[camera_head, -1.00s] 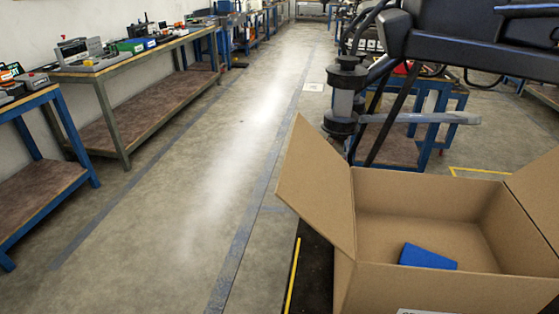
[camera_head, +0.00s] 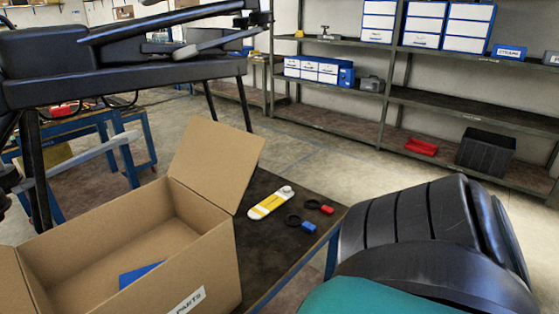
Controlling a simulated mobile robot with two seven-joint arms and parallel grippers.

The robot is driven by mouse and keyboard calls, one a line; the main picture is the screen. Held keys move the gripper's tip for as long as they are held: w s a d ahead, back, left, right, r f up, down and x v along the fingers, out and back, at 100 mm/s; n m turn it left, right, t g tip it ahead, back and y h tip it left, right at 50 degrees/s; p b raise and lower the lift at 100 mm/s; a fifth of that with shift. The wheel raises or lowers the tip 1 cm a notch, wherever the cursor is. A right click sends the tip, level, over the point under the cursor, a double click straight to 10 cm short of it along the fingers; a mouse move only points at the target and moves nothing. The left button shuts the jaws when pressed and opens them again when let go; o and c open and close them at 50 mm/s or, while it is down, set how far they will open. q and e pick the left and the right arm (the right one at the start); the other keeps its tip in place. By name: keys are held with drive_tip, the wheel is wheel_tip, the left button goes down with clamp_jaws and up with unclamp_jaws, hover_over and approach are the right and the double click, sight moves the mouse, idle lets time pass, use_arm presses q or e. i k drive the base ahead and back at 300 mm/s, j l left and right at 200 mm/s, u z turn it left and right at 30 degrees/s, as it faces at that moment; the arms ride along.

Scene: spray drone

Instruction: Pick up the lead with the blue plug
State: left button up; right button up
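The lead with the blue plug (camera_head: 308,227) lies on a dark bench top (camera_head: 262,236), right of the open cardboard box. Its small black loop of cable (camera_head: 293,219) lies just left of the plug. A second lead with a red plug (camera_head: 327,209) lies close behind it, slightly to the right. Neither of my grippers is in view.
A yellow and white device (camera_head: 270,203) lies left of the leads. The cardboard box (camera_head: 205,262) holds a blue item (camera_head: 139,274). A large black drone frame (camera_head: 120,62) stands behind the box. Shelves (camera_head: 420,100) line the back wall, with open floor before them.

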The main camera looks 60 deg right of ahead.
sight(310, 228)
drive_tip(key=k+z, duration=0.15)
drive_tip(key=z, duration=0.25)
drive_tip(key=k+z, duration=0.1)
drive_tip(key=z, duration=0.3)
drive_tip(key=i+z, duration=0.1)
drive_tip(key=z, duration=1.35)
drive_tip(key=j, duration=0.25)
drive_tip(key=i+j, duration=0.15)
drive_tip(key=j, duration=0.15)
drive_tip(key=i+l, duration=0.3)
drive_tip(key=l, duration=0.2)
drive_tip(key=i+l, duration=0.35)
drive_tip(key=l, duration=0.15)
drive_tip(key=i+l, duration=0.3)
drive_tip(key=l, duration=0.15)
drive_tip(key=i+l, duration=0.3)
drive_tip(key=l, duration=0.2)
drive_tip(key=i+l, duration=0.15)
drive_tip(key=l, duration=0.15)
drive_tip(key=i+l+u, duration=0.1)
drive_tip(key=i+l, duration=0.25)
drive_tip(key=l, duration=0.25)
drive_tip(key=u, duration=1.5)
drive_tip(key=i+l, duration=0.05)
